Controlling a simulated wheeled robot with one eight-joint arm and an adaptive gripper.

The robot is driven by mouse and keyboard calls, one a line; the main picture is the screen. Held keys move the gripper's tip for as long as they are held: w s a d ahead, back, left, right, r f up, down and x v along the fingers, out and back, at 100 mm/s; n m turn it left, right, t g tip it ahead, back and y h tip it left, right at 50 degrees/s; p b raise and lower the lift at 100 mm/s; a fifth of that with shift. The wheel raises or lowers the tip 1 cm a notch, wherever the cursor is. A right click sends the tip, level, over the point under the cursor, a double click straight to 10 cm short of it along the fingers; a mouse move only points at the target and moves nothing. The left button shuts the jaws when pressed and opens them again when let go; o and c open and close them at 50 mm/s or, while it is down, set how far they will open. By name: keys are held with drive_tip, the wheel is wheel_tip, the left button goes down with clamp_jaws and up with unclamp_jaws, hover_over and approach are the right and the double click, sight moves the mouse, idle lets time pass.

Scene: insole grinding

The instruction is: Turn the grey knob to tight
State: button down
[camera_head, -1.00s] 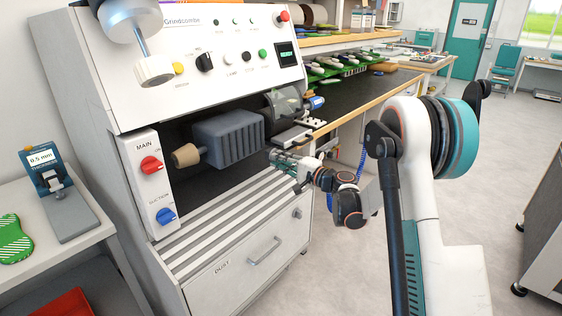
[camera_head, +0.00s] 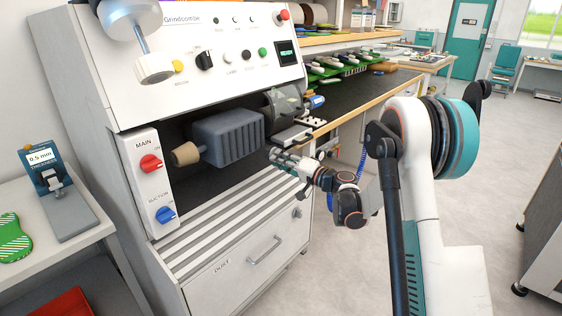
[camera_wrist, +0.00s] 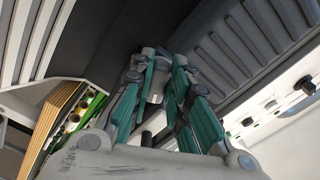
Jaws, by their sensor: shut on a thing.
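My gripper (camera_head: 276,158) is at the front of the grinding machine, below and right of the grey ribbed motor housing (camera_head: 228,137). In the wrist view, my gripper (camera_wrist: 164,60) has its teal-padded fingers drawn in around a small light-grey cylindrical piece, the grey knob (camera_wrist: 157,88). The fingers hide most of the knob, and no tight mark can be read. In the head view, the knob is hidden behind the fingers.
A clear wheel guard (camera_head: 284,103) and a small grey rest (camera_head: 291,135) sit just above my gripper. The slatted grille (camera_head: 225,196) lies below and left. A red MAIN switch (camera_head: 151,163) and a blue SUCTION switch (camera_head: 165,215) are further left.

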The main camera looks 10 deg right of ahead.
drive_tip(key=n, duration=0.8)
drive_tip(key=d+n, duration=0.1)
drive_tip(key=n, duration=0.3)
drive_tip(key=shift+w+f+n+b, duration=0.25)
drive_tip(key=shift+f+n+b, duration=0.05)
drive_tip(key=shift+f, duration=0.1)
idle(0.3)
drive_tip(key=c, duration=1.5)
unclamp_jaws()
drive_tip(key=v, duration=1.2)
drive_tip(key=shift+a+r, duration=0.1)
